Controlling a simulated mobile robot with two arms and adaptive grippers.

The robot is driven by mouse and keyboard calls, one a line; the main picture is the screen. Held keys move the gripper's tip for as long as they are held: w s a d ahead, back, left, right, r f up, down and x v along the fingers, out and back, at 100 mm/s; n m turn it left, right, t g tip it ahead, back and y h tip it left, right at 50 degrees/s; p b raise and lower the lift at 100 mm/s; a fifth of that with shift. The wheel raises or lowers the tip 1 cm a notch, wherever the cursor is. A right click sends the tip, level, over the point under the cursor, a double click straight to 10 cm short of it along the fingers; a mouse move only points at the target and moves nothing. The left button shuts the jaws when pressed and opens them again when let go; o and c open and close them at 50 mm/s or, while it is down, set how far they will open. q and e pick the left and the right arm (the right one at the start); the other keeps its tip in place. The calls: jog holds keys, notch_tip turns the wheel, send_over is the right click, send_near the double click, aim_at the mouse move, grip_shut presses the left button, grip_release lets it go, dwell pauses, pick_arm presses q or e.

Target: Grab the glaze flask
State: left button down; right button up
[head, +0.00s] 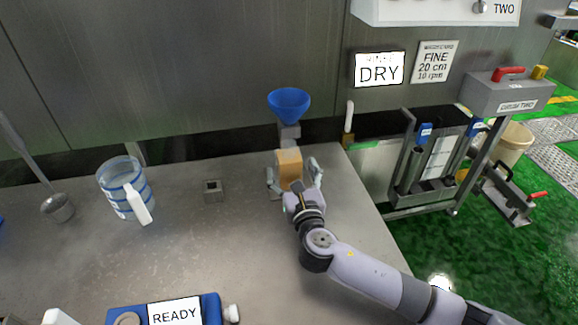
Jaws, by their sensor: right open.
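A tan, box-shaped vessel (289,163), which appears to be the glaze flask, stands near the back right edge of the grey worktop. No label shows on it. My right gripper (293,174) is open, with one finger to the left of the vessel and one to the right. I cannot tell whether the fingers touch it. The gripper hides its lower front part. My left gripper is not in view.
A blue funnel (289,104) stands just behind the vessel. A clear jug with blue bands (119,185), a small grey block (213,191) and a metal ladle (57,208) are to the left. A blue unit labelled READY (208,306) sits in front. The middle worktop is clear.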

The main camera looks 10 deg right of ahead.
jog(key=w, duration=0.3)
jog(key=shift+r, duration=0.1)
jog(key=shift+w, duration=0.5)
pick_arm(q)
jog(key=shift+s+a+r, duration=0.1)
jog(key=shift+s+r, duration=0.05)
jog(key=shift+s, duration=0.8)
pick_arm(e)
jog(key=shift+c, duration=0.6)
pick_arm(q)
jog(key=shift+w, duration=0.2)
pick_arm(e)
jog(key=c, duration=1.2)
